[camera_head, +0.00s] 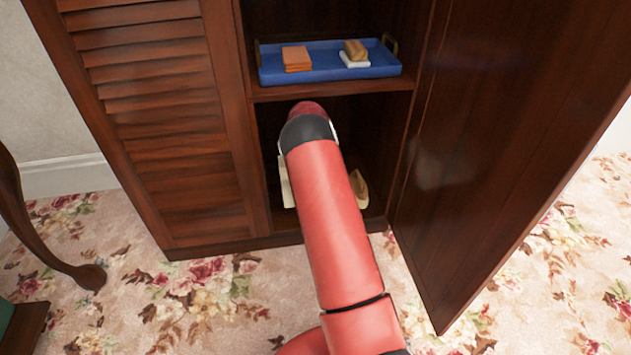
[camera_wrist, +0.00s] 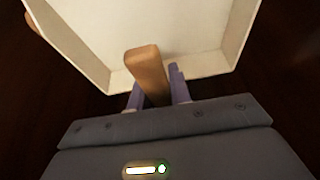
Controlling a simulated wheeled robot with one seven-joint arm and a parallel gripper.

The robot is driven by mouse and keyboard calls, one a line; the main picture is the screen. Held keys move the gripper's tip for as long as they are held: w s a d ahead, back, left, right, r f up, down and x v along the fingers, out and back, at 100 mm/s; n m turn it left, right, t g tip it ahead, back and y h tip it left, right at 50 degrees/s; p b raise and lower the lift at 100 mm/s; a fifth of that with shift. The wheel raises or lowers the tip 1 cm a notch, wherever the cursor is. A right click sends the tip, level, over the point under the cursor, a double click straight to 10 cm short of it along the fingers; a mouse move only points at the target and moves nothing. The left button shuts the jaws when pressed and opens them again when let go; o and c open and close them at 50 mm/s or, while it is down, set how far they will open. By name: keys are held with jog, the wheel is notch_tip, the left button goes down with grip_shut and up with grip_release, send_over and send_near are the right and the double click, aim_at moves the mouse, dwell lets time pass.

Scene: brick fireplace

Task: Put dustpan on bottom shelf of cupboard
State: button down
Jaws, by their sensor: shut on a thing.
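The dustpan (camera_wrist: 180,30) is cream-coloured with a wooden handle (camera_wrist: 147,70). In the wrist view, the purple fingers of my gripper (camera_wrist: 157,90) are shut on either side of that handle. In the head view, my arm reaches into the lower compartment of the brown wooden cupboard (camera_head: 190,130), and its forearm hides my gripper. A cream edge of the dustpan (camera_head: 287,186) shows left of my arm. The bottom shelf (camera_head: 285,220) shows just below it. I cannot tell whether the dustpan touches the shelf.
A blue tray (camera_head: 310,75) with orange and tan blocks and a white item sits on the shelf above. The cupboard's right door (camera_head: 500,140) stands open. A tan object (camera_head: 357,187), partly hidden, shows right of my arm. A curved dark furniture leg (camera_head: 40,250) stands at left.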

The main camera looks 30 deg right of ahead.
jog(key=shift+w, duration=0.3)
notch_tip(320, 180, down, 9)
jog(key=shift+f+b, duration=0.2)
jog(key=shift+b, duration=0.35)
jog(key=shift+f, duration=0.1)
jog(key=c, duration=1.3)
grip_release()
jog(key=p+v, duration=0.1)
jog(key=v, duration=1.1)
jog(key=shift+d, duration=0.1)
